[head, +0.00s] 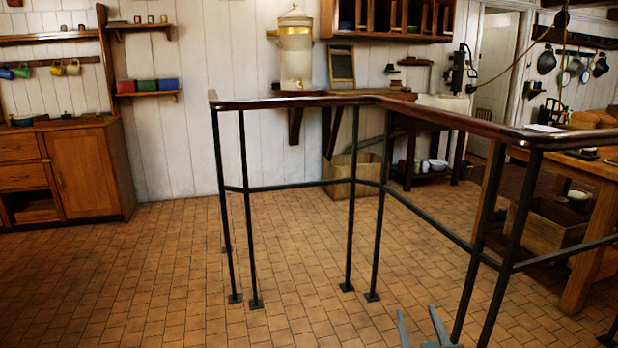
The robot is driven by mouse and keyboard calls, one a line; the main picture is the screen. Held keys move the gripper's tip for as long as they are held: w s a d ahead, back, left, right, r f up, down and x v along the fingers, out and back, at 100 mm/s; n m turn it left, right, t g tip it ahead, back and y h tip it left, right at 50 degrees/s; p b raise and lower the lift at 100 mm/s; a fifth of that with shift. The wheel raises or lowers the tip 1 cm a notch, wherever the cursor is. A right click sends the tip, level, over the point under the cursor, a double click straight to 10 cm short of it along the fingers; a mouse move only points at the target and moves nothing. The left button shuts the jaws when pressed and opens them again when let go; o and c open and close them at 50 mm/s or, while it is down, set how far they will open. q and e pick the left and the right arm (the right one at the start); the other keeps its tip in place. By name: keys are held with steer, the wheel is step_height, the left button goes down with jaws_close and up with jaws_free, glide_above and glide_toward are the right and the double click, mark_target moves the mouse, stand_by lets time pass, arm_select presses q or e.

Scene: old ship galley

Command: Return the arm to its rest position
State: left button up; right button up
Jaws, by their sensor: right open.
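My right gripper (420,318) shows at the bottom edge of the head view, right of the middle. Only its two grey fingers and a bit of its body are in the picture. The fingers point up in the picture and stand apart, with nothing between them. The tiled floor shows behind them, and a dark rail post stands just to their right. The rest of my right arm is out of the picture. My left gripper and arm are not in view.
A railing with a dark wooden top (335,101) and thin black posts crosses the middle and right. A wooden cabinet (85,172) stands at the left wall. A wooden table (600,170) and a crate (545,228) are at the right. The tiled floor (150,270) at left is clear.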

steer(key=s+a+f+g, duration=0.1)
steer(key=s+f+g, duration=0.6)
steer(key=s+f, duration=1.25)
steer(key=s+a+f+g+y, duration=0.1)
steer(key=s+a+f+g, duration=0.15)
steer(key=s+f, duration=0.45)
steer(key=s+a+f+g+y, duration=0.1)
steer(key=s+f+g+y, duration=0.2)
steer(key=s, duration=0.9)
arm_select(q)
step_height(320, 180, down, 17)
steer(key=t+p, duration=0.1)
steer(key=p, duration=1.2)
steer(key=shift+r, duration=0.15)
arm_select(e)
step_height(320, 180, down, 17)
steer(key=w+n+h, duration=0.1)
steer(key=shift+h, duration=0.3)
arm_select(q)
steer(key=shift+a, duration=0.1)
